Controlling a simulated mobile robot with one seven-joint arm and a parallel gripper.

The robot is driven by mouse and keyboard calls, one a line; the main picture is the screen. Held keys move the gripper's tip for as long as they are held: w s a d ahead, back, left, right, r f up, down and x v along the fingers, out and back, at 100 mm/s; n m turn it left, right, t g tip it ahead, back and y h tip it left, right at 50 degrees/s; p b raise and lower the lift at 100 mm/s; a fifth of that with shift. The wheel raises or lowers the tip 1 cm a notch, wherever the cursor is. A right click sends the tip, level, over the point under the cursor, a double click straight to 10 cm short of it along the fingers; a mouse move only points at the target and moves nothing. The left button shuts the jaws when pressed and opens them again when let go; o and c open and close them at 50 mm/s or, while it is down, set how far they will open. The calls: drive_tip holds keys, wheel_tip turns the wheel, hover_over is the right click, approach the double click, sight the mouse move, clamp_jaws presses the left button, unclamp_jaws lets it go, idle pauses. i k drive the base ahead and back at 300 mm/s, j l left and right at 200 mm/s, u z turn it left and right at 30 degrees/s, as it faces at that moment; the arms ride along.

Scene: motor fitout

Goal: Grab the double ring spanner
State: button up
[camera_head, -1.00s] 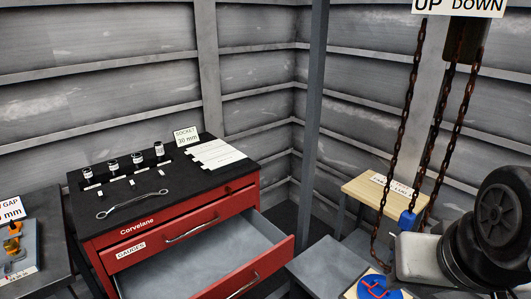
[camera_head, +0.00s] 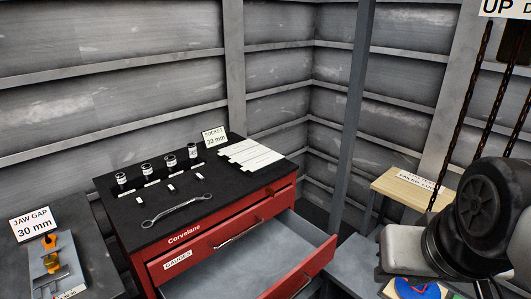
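The double ring spanner (camera_head: 176,210) lies flat and slanting on the black top of the red tool cabinet (camera_head: 128,210), near its front edge. Both ring ends show and nothing covers it. Part of my arm (camera_head: 470,225) fills the lower right of the view, well to the right of the spanner and apart from it. I cannot make out any gripper fingers, and nothing touches the spanner.
Several sockets (camera_head: 146,170) stand in a row behind the spanner, beside a "SOCKET 30 mm" sign (camera_head: 214,136). An open drawer (camera_head: 285,250) juts out in front. A left bench (camera_head: 95,255) holds an orange tool (camera_head: 50,258). Chains (camera_head: 462,125) hang at the right.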

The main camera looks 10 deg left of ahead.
sight(164, 214)
drive_tip(key=j, duration=1)
drive_tip(key=k+j, duration=0.1)
drive_tip(key=j, duration=0.9)
